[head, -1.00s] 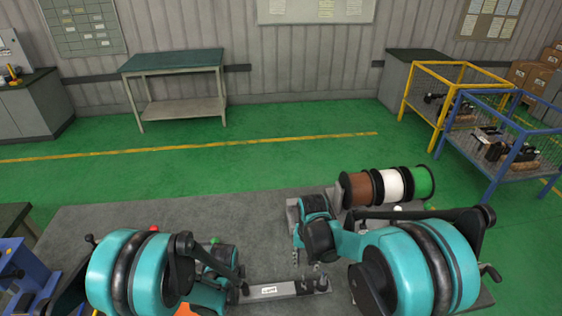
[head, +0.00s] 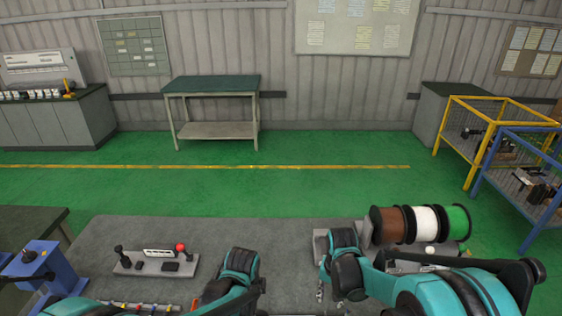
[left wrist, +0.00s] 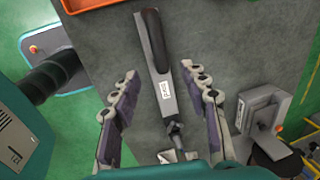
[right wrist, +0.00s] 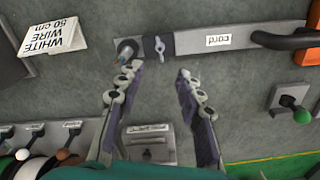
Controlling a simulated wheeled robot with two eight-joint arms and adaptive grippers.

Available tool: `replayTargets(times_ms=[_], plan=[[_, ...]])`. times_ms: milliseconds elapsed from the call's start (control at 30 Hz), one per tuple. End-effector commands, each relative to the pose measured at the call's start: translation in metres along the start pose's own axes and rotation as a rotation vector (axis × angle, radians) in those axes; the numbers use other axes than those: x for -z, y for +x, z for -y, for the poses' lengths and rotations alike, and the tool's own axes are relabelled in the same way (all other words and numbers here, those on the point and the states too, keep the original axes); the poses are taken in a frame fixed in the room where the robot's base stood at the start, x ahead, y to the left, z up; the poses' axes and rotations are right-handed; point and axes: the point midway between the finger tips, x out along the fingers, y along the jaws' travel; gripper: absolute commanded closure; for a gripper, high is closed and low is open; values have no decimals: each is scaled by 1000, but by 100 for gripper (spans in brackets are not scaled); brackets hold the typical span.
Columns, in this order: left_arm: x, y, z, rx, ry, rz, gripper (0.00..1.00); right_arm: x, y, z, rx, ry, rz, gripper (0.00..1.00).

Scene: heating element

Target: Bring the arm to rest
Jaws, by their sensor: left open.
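My right gripper (head: 322,290) shows small at the bottom of the head view, beside the dark wrist joint. In the right wrist view its fingers (right wrist: 159,72) stand apart with nothing between them. A labelled grey bar (right wrist: 195,43) with a black handle and a wing nut lies on the grey tabletop beyond the fingertips. My left gripper (left wrist: 159,72) is open in the left wrist view. A labelled grey bar (left wrist: 158,65) with a black handle shows between and beyond its fingers, and contact is not visible. In the head view the left fingers are hidden or out of frame.
Brown, white and green wire spools (head: 422,224) stand at the table's right. A small panel with a red knob (head: 157,262) is at its left. A blue fixture (head: 45,272) stands further left. The grey tabletop's middle (head: 285,245) is clear.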

Motion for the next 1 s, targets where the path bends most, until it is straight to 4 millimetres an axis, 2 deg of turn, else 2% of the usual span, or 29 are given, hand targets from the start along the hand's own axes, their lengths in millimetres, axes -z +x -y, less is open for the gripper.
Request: replayTargets(times_ms=[167,267,500,633,767,1000], plan=[[-2,-11,-2,5,-17,-1,55,-1,-1,-1,3,-4,-7,63],[-8,-16,-6,25,-96,-6,55,-6,-7,-5,15,-20,-35,63],[-38,-31,-33,128,-513,-55,55,-37,-31,-26,66,-111,-193,63],[-54,-36,-53,186,-763,-100,55,-59,-37,-40,88,-166,-292,63],[-68,-36,-76,239,-1011,-159,55,-83,-34,-53,102,-220,-392,63],[-87,-26,-112,311,-1393,-276,55,-118,-16,-72,109,-302,-551,63]])
